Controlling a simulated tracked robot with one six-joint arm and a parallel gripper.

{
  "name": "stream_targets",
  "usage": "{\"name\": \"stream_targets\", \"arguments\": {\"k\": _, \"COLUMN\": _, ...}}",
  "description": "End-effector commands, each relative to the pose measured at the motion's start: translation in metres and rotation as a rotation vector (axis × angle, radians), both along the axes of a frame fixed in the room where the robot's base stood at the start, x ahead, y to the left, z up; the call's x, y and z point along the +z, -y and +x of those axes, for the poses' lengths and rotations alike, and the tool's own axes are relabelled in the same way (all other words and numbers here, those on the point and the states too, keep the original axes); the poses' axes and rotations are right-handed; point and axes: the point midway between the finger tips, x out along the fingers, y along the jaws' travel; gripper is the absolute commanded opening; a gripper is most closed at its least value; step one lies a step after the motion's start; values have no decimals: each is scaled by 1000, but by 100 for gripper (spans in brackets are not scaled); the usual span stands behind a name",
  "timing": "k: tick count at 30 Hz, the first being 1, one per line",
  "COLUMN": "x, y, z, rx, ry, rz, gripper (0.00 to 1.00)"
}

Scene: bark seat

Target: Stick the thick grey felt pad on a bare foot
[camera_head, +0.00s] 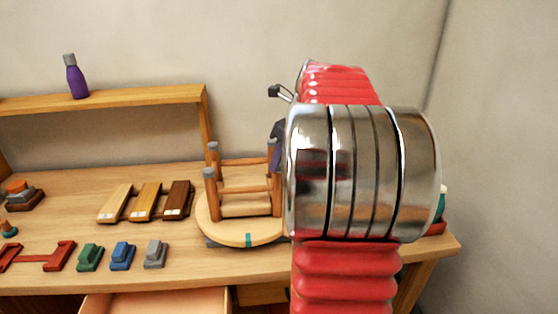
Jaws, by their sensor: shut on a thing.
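The front left leg (210,192) and the back left leg (213,159) have grey tips. A right leg (275,185) shows beside my arm, and its tip seems grey too. Any further leg is hidden behind my arm. My red and chrome arm covers the right of the picture.
On the bench (150,262), three wooden blocks (147,201) lie left of the stool. Green, blue and grey blocks (122,256) and a red bracket (40,257) lie in front. A purple bottle (76,78) stands on the shelf (120,99). A drawer (155,301) is below.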

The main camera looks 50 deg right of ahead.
Motion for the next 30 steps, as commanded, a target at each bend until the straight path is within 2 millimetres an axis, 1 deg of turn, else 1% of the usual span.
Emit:
{"name": "stream_targets", "arguments": {"k": 13, "x": -5, "y": 0, "z": 0, "rx": -1, "ry": 0, "rz": 0, "gripper": 4}}
{"name": "stream_targets", "arguments": {"k": 14, "x": -5, "y": 0, "z": 0, "rx": -1, "ry": 0, "rz": 0, "gripper": 25}}
{"name": "stream_targets", "arguments": {"k": 15, "x": -5, "y": 0, "z": 0, "rx": -1, "ry": 0, "rz": 0, "gripper": 28}}
{"name": "stream_targets", "arguments": {"k": 23, "x": -5, "y": 0, "z": 0, "rx": -1, "ry": 0, "rz": 0, "gripper": 46}}
{"name": "stream_targets", "arguments": {"k": 28, "x": -5, "y": 0, "z": 0, "rx": -1, "ry": 0, "rz": 0, "gripper": 46}}
{"name": "stream_targets", "arguments": {"k": 30, "x": -5, "y": 0, "z": 0, "rx": 0, "ry": 0, "rz": 0, "gripper": 51}}
